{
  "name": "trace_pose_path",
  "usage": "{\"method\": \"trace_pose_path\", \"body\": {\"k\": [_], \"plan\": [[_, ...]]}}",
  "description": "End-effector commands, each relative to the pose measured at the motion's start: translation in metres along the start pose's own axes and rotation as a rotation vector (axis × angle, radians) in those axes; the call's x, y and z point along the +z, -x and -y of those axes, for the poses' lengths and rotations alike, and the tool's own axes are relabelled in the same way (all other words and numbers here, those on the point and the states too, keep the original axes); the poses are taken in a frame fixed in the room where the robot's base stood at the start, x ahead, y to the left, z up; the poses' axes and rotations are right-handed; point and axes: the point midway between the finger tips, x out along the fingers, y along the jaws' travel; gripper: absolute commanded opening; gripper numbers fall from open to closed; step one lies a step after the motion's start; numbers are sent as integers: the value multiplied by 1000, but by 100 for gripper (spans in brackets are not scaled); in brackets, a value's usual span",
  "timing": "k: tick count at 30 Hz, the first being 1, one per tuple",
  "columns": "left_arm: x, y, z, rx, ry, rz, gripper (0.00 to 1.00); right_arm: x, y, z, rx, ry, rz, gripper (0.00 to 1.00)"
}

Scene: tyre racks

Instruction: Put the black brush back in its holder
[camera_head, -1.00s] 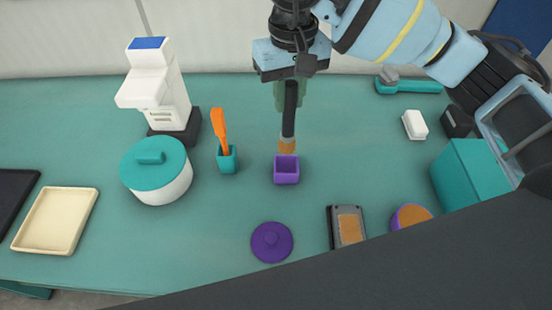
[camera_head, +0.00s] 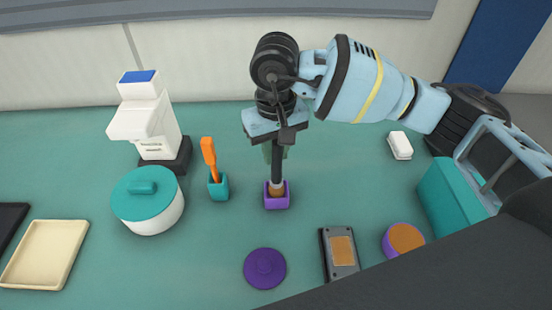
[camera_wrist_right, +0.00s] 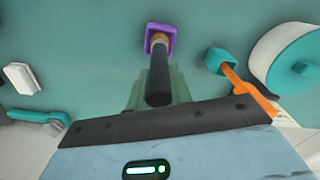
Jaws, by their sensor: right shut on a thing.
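The black brush (camera_head: 277,163) is upright, handle up, with its orange-brown lower end at the opening of the small square purple holder (camera_head: 277,203). In the right wrist view the brush (camera_wrist_right: 159,80) reaches down to the purple holder (camera_wrist_right: 149,31), its lower end within the rim. How deep it sits is hidden. My right gripper (camera_head: 274,151) is shut on the brush's handle from above; its greenish fingers also show in the right wrist view (camera_wrist_right: 158,88). My left gripper is not in view.
Left of the holder stands a teal cup (camera_head: 219,188) with an orange utensil (camera_head: 208,151), then a teal-lidded white pot (camera_head: 152,213). A purple lid (camera_head: 264,268) and a grey-orange box (camera_head: 342,252) lie nearer. A teal box (camera_head: 450,200) stands right.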

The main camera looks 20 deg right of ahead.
Motion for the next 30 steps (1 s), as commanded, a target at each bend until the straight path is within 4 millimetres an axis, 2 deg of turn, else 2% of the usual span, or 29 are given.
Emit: {"method": "trace_pose_path", "body": {"k": [7,19,20,24,30], "plan": [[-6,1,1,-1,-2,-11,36,0,-29,0,0,-1,0,0],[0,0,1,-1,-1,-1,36,0,-35,0,0,0,2,0],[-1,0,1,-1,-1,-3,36,0,-34,0,0,-1,1,25],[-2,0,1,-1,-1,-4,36,0,-34,0,0,-1,0,43],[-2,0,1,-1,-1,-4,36,0,-34,0,0,-1,0,43]]}}
